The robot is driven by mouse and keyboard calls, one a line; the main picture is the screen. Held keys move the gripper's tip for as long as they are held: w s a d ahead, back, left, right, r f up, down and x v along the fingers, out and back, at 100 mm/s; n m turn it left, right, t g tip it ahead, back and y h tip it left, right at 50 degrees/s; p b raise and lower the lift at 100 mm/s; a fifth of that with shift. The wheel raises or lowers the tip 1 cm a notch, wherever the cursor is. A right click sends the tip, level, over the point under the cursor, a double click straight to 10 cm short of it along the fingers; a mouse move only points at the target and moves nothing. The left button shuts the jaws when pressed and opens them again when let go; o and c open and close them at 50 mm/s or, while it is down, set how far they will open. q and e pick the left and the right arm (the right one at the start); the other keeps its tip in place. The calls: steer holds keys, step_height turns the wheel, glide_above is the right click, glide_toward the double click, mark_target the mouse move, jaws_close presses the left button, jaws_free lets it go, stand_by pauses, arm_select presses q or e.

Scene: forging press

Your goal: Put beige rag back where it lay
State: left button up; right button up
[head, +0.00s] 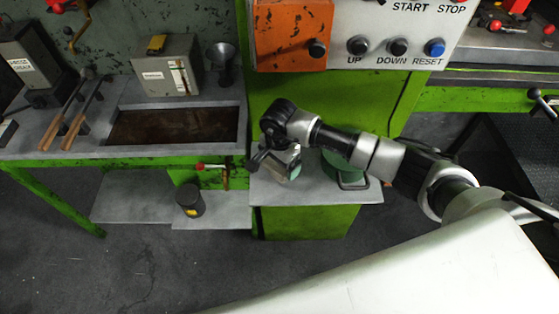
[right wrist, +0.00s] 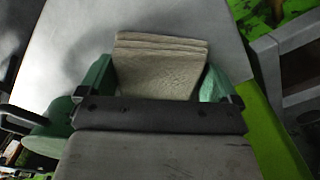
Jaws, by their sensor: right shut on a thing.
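The beige rag (right wrist: 160,62) is a folded, layered pad between the green fingers of my right gripper (right wrist: 160,85) in the right wrist view. The gripper is shut on it from both sides. In the head view my right gripper (head: 284,163) is over the left part of a small grey shelf (head: 318,194) on the front of the green press. The rag is mostly hidden there by the gripper. I cannot tell whether the rag touches the shelf. My left gripper is out of view.
A green container (head: 342,165) with a handle stands on the shelf, right of the gripper, partly behind my arm. The button panel (head: 400,25) is above. A workbench with a dark trough (head: 172,126) is at left, with a dark can (head: 189,200) lower down.

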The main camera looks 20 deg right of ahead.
steer(key=shift+f, duration=0.15)
steer(key=o, duration=0.5)
